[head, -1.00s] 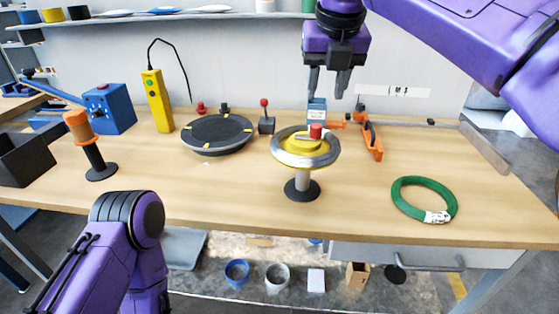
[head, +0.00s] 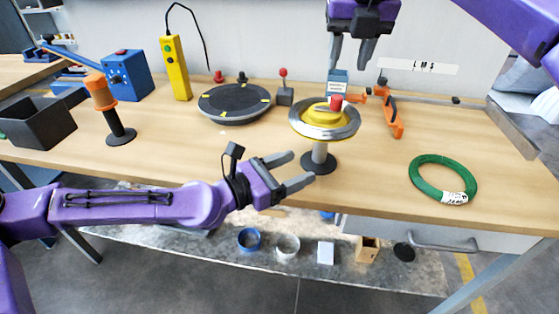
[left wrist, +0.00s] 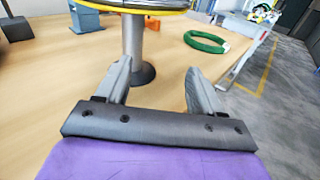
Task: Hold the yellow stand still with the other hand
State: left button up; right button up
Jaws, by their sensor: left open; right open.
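The yellow stand (head: 317,110) is upright on the table, with a grey ring around its yellow top, a red knob, a pale post and a dark round foot. In the left wrist view its post (left wrist: 133,37) rises just beyond the fingers and its top is cut off by the frame edge. My left gripper (head: 302,170) is open and empty, just left of the post and low, near the table's front edge. My right gripper (head: 351,50) is open and empty, pointing down above and behind the stand.
A green coil (head: 443,180) lies to the right of the stand. A black turntable (head: 234,102), an orange-handled post (head: 105,103) and a yellow control box (head: 177,68) stand to the left. An orange clamp (head: 393,115) lies behind right. The table's front middle is clear.

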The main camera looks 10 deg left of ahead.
aim_at(316, 143)
pick_arm(q)
jog(key=w+a+n+t, duration=0.1)
jog(key=w+a, duration=0.1)
jog(key=shift+w+a, duration=0.35)
jog(key=shift+a, duration=0.05)
jog(key=x, duration=1)
jog(key=shift+w+d+f, duration=0.15)
jog(key=shift+w, duration=0.1)
grip_shut()
